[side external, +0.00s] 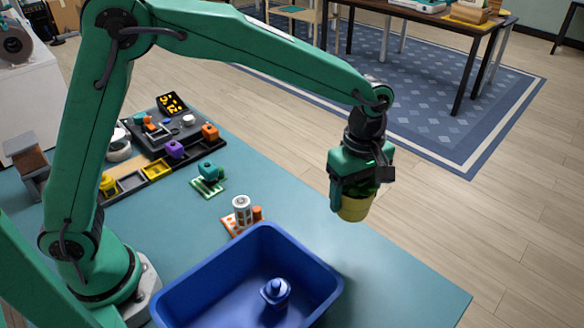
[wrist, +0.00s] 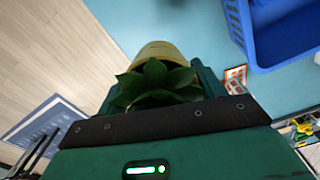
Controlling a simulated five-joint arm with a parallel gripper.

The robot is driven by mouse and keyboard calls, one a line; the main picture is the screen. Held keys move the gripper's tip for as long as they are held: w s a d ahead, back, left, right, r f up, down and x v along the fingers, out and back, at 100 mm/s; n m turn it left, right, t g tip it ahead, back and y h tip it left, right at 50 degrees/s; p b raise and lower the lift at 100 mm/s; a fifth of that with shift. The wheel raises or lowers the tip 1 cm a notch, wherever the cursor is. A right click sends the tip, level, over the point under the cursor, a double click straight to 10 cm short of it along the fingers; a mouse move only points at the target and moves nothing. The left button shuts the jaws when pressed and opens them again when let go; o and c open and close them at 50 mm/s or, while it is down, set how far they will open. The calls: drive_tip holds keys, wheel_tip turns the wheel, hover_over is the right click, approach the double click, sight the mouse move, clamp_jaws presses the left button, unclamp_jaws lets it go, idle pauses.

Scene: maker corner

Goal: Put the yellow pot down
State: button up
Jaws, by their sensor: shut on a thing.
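The yellow pot (side external: 354,208) is held in my gripper (side external: 352,192), near the far right edge of the teal table (side external: 410,270). It hangs upright or nearly so, and its upper part is hidden by the jaws. In the wrist view the yellow pot (wrist: 163,52) shows beyond the jaws, with a green leafy plant (wrist: 155,85) in it. My gripper (wrist: 158,78) is shut on the pot, one jaw on each side. The pot looks to be above the table surface; the exact gap is hard to tell.
A blue bin (side external: 180,295) with a blue object (side external: 275,291) inside stands at the table's front. An orange-and-white piece with a white cylinder (side external: 242,212) stands behind it. A dark sorting tray (side external: 130,182) with coloured parts lies at the left. The table's right part is clear.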

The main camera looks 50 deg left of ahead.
drive_tip(key=w+a+n, duration=0.3)
drive_tip(key=a+n, duration=0.1)
drive_tip(key=a, duration=0.9)
drive_tip(key=s+a+n, duration=0.2)
drive_tip(key=a+n, duration=0.1)
drive_tip(key=a, duration=0.7)
drive_tip(key=s+a+r+n, duration=0.1)
drive_tip(key=s+a+n, duration=0.1)
drive_tip(key=a, duration=0.7)
drive_tip(key=s+a+n, duration=0.2)
drive_tip(key=a+n, duration=0.1)
drive_tip(key=a, duration=0.7)
drive_tip(key=shift+s+a+r+n, duration=0.3)
drive_tip(key=shift+s+a+r, duration=0.05)
drive_tip(key=shift+r, duration=0.05)
drive_tip(key=shift+s+a+f, duration=0.3)
drive_tip(key=shift+a+f, duration=1.55)
drive_tip(key=shift+a, duration=0.05)
drive_tip(key=shift+s+a+f, duration=0.3)
drive_tip(key=shift+a+f, duration=1.55)
drive_tip(key=shift+a, duration=0.1)
drive_tip(key=shift+s+a+f, duration=0.3)
drive_tip(key=shift+a+f, duration=1.55)
drive_tip(key=shift+a, duration=0.05)
drive_tip(key=shift+f, duration=0.6)
